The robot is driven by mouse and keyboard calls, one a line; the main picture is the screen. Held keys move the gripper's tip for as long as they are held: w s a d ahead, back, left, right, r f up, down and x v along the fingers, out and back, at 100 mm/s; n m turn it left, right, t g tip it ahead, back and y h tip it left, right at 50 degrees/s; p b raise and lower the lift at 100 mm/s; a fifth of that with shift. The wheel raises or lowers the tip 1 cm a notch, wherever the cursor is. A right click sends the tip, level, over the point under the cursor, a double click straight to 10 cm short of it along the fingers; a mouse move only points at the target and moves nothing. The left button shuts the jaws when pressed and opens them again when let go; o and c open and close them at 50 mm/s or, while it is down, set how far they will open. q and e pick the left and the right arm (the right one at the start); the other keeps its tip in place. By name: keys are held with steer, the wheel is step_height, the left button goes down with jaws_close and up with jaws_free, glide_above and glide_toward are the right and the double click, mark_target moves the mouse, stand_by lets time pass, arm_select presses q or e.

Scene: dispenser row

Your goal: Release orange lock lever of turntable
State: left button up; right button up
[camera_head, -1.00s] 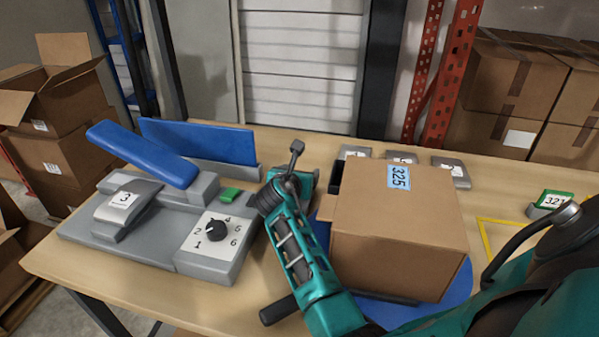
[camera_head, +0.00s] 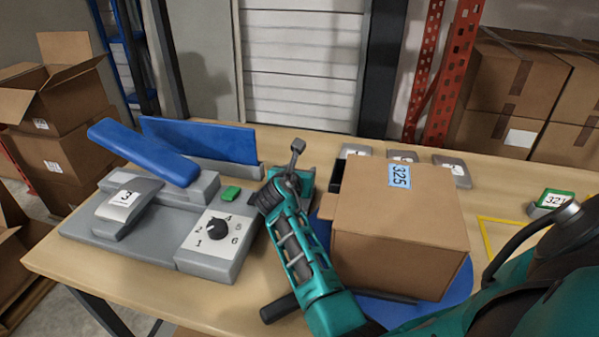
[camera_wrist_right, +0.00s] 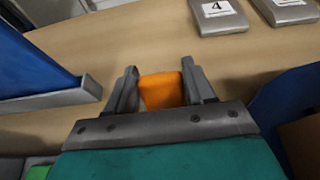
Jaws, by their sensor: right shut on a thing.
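The orange lock lever (camera_wrist_right: 162,92) shows in the right wrist view between the two fingers of my right gripper (camera_wrist_right: 161,86), which is shut on it. In the head view my right arm reaches over the table between the grey control unit and the box, and its wrist hides the lever and the fingertips. The blue turntable (camera_head: 455,292) lies under a cardboard box (camera_head: 400,235) labelled 325, just right of my arm. Its edge also shows at the right of the right wrist view (camera_wrist_right: 280,100). My left gripper is not in view.
Left of my arm stands a grey unit (camera_head: 85,228) with a numbered dial (camera_head: 217,229), a blue slanted arm (camera_head: 140,152), a blue panel (camera_head: 215,141) and a green button (camera_head: 230,193). Grey numbered plates (camera_head: 452,168) stand behind the box.

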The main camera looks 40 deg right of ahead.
steer(key=shift+s+f+h+b, duration=0.1)
steer(key=shift+s+h+b, duration=0.05)
steer(key=shift+h+b, duration=0.25)
jaws_close()
steer(key=shift+s+a+t+h+b, duration=0.2)
steer(key=shift+a+t+h+b, duration=0.15)
steer(key=shift+t+h+b, duration=0.25)
steer(key=shift+s+a+r+t+b, duration=0.15)
steer(key=shift+a+r+t+b, duration=0.05)
steer(key=shift+t+b, duration=0.2)
steer(key=shift+r, duration=0.1)
steer(key=o, duration=1.4)
jaws_free()
steer(key=shift+c, duration=0.2)
